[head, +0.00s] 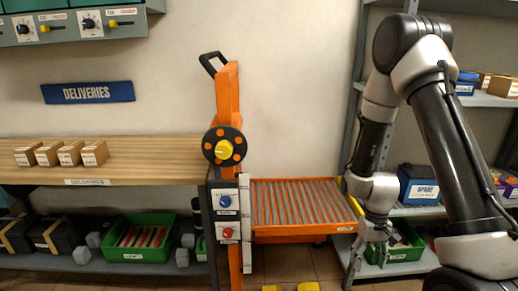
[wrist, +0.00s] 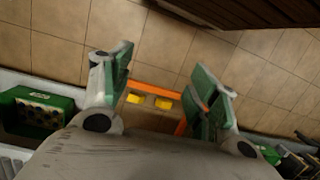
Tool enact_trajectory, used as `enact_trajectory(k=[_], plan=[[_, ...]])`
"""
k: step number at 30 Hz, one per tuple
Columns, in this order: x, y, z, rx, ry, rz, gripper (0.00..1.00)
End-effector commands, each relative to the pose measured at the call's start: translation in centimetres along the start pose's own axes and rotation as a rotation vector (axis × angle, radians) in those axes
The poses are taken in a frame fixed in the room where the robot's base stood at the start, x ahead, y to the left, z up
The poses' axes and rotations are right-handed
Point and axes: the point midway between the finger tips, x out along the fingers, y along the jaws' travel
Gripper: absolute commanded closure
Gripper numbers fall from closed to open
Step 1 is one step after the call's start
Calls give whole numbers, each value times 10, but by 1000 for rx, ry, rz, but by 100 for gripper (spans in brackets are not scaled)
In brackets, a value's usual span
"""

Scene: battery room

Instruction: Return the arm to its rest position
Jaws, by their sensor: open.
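My arm is on the right side of the head view, bent at the elbow, with its forearm hanging down in front of the metal shelf. My gripper (head: 372,250) is low, at the right end of the orange roller tray. In the wrist view my gripper (wrist: 165,90) has its two green-padded fingers spread wide apart. Nothing is between the fingers; the tiled floor shows beyond them.
An orange lift (head: 230,120) carries a roller tray (head: 285,238) beside my gripper. The shelf at right holds a blue battery (head: 418,185) and a green crate (head: 405,245). A wooden deliveries shelf (head: 150,150) holds several boxes at left.

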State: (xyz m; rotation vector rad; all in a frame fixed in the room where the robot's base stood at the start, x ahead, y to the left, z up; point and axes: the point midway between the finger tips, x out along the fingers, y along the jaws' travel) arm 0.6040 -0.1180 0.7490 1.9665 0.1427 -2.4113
Motion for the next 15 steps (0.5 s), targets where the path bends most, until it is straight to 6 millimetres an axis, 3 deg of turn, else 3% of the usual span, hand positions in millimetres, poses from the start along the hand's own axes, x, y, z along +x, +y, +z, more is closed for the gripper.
enact_trajectory(k=[1,6,9,15], plan=[[-31,-2,10,13,-5,-5,40],[-119,-5,61,53,-40,-6,40],[-163,-4,93,69,-32,2,40],[-232,-2,152,78,62,26,40]])
